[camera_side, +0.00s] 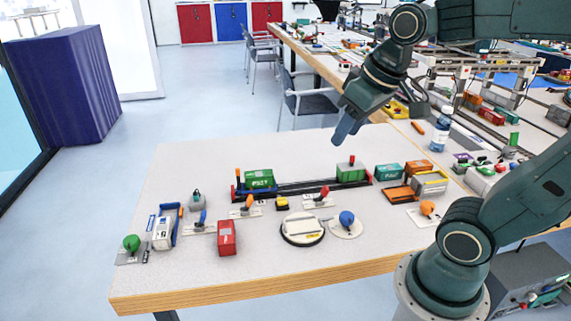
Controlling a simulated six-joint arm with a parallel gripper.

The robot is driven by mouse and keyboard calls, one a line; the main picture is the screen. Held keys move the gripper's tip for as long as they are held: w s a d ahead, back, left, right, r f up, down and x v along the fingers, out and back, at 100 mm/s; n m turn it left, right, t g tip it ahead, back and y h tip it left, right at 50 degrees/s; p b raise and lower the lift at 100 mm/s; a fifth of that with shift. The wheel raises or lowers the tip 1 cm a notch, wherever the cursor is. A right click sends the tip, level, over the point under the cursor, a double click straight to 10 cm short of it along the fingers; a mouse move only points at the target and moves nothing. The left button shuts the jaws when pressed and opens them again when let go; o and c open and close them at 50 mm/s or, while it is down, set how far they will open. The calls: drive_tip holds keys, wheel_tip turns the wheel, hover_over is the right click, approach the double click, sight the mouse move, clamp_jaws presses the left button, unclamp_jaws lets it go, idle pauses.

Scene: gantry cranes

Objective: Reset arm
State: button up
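My gripper (345,130) is at the end of my dark green arm, in the upper middle of the side view. It points down and hangs above the far part of the table (190,275), apart from the things on it. Its fingers look like one narrow blue-grey shape, so I cannot tell whether they are apart. No held object shows at its tip.
A long dark rail (305,187) carries a green container (259,179) and a green block (351,170). A red container (227,238), a round white-topped device (302,228) and several coloured knobs stand in front. A bottle (441,130) stands at right.

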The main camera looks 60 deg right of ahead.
drive_tip(key=s+a+f+n+t, duration=0.1)
drive_tip(key=s+a, duration=0.2)
drive_tip(key=s, duration=0.3)
drive_tip(key=shift+a+f+y, duration=0.2)
drive_tip(key=shift+f+y, duration=0.1)
drive_tip(key=shift+f, duration=0.1)
